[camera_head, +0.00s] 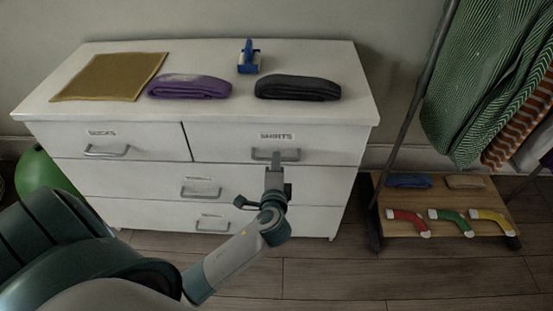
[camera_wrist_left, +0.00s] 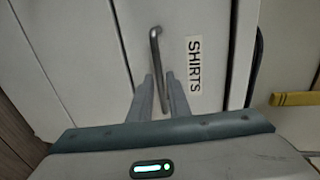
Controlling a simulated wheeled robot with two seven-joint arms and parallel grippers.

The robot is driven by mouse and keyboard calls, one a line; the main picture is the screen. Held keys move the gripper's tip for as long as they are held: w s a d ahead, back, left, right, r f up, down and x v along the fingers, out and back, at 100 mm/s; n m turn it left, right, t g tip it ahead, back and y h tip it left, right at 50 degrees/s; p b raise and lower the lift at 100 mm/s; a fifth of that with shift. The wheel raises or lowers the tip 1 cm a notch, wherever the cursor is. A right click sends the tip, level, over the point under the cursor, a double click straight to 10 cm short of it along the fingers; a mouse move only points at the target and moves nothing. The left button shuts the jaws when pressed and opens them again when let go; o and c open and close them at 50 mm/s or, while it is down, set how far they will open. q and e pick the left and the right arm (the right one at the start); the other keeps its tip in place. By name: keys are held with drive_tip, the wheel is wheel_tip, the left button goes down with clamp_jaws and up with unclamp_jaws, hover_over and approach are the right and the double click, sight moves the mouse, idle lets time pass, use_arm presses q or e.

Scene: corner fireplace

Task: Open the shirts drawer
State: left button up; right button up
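The shirts drawer (camera_head: 325,150) is the top right drawer of a white dresser, with a "SHIRTS" label (camera_wrist_left: 194,66) above its grey bar handle (camera_head: 262,155). Its front looks flush with the dresser. My left gripper (camera_head: 277,156) is at the right part of this handle. In the left wrist view the handle (camera_wrist_left: 155,45) runs down between the two fingertips of my left gripper (camera_wrist_left: 159,76), with small gaps beside the bar. The fingers are apart and do not look clamped on it. My right gripper is not in view.
On the dresser top (camera_head: 215,110) lie a tan cloth (camera_head: 110,77), a purple folded cloth (camera_head: 188,87), a blue object (camera_head: 248,58) and a black folded cloth (camera_head: 298,89). The socks drawer (camera_head: 140,144) is left. A rack (camera_head: 440,190) with hanging clothes stands right.

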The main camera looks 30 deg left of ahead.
use_arm(q)
drive_tip(key=shift+x, duration=0.95)
drive_tip(key=shift+w+a, duration=0.1)
drive_tip(key=shift+w, duration=0.15)
clamp_jaws()
drive_tip(key=shift+s+f, duration=0.1)
